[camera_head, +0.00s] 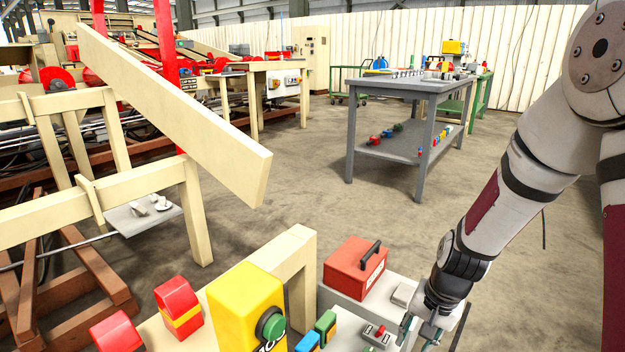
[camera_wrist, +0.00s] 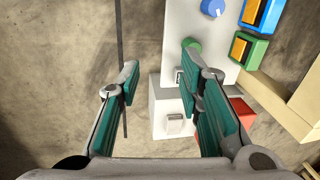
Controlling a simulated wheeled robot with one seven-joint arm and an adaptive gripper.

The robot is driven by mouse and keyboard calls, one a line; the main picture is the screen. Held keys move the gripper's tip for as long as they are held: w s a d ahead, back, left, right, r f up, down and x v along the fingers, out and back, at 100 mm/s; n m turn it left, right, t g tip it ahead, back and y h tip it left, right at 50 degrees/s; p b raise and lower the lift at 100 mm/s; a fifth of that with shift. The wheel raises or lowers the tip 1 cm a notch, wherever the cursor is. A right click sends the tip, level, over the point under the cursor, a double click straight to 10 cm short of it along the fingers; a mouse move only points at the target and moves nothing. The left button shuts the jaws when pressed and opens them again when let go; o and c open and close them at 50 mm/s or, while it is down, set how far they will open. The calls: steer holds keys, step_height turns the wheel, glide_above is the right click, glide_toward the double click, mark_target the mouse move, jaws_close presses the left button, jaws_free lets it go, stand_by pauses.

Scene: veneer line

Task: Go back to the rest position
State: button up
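My gripper (camera_head: 422,328) hangs at the end of my arm at the lower right of the head view, beside the right end of a light control bench. In the wrist view my gripper (camera_wrist: 160,82) has its two green-padded fingers apart, with nothing held between them. The right finger overlaps a pale panel with a green knob (camera_wrist: 191,44) and a blue knob (camera_wrist: 213,7); whether it touches cannot be told. A pale box (camera_wrist: 160,103) shows below and between the fingers.
A red toolbox (camera_head: 355,268), a grey box with a red switch (camera_head: 376,335) and a yellow box with a green button (camera_head: 246,308) stand close left of my gripper. A grey table (camera_head: 405,84) is farther back. Open floor (camera_head: 500,250) lies behind my arm.

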steer(key=s+a+r+n+t+p, duration=0.15)
steer(key=s+r+p, duration=0.55)
steer(key=r, duration=1.1)
steer(key=s+r+n+p, duration=0.2)
steer(key=r+p, duration=1)
steer(key=r, duration=0.6)
steer(key=s+r+n+p, duration=0.1)
steer(key=s+r+p, duration=0.7)
steer(key=r, duration=0.5)
steer(key=s+r+n+t+h+p, duration=0.1)
steer(key=s+r+n+p, duration=0.1)
steer(key=s+r+p, duration=0.7)
steer(key=s+r, duration=0.4)
steer(key=shift+s+a, duration=0.15)
steer(key=shift+a, duration=0.1)
